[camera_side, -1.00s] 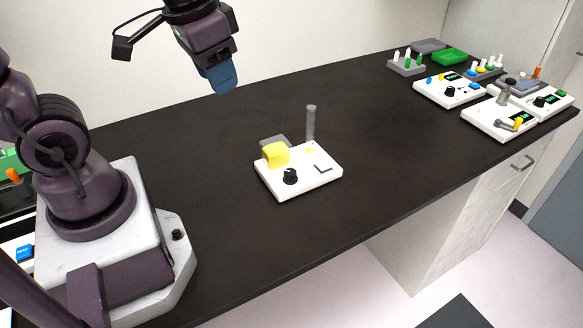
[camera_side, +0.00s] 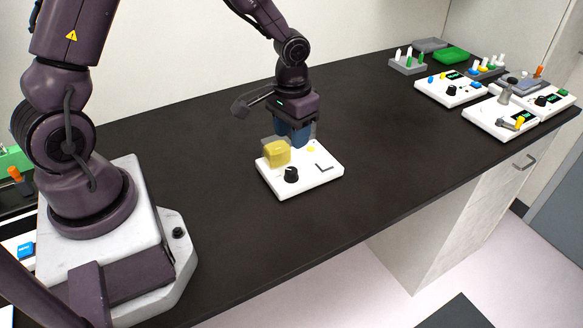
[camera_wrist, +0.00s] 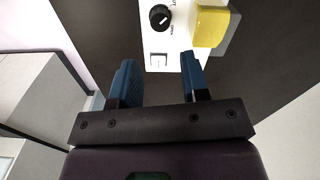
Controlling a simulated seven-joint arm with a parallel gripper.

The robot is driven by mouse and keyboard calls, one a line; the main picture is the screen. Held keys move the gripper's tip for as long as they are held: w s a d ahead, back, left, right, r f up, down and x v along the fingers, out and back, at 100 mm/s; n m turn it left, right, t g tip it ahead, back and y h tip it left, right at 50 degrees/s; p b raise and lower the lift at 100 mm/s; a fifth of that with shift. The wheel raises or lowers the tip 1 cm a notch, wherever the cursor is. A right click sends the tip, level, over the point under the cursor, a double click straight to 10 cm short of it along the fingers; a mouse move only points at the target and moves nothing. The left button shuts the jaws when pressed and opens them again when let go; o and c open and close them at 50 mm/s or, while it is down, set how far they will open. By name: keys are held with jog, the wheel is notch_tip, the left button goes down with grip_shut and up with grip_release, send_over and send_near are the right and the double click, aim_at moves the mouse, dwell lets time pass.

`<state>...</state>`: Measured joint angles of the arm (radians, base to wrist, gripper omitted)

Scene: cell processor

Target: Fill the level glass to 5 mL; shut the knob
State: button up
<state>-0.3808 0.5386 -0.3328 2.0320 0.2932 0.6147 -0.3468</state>
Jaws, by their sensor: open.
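A small white device (camera_side: 316,175) stands on the dark bench. It carries a black knob (camera_side: 291,174), a yellow block (camera_side: 277,153) and a small yellow spot (camera_side: 311,149). The wrist view shows the knob (camera_wrist: 160,17) with a white pointer line, and the yellow block (camera_wrist: 209,27) beside it. My gripper (camera_side: 295,141) is low over the back of the device, pointing down, its blue fingers apart with nothing seen between them. In the wrist view my gripper (camera_wrist: 159,75) is near the device's edge by a square mark (camera_wrist: 158,61). I cannot make out a level glass or its reading.
White devices (camera_side: 450,89) and (camera_side: 500,118), a rack of tubes (camera_side: 407,64) and a green tray (camera_side: 451,55) stand at the far right of the bench. The bench between them and the small device is clear.

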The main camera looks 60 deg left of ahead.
aim_at(292, 170)
notch_tip(292, 170, down, 10)
jog(key=shift+f, duration=0.1)
dwell(0.4)
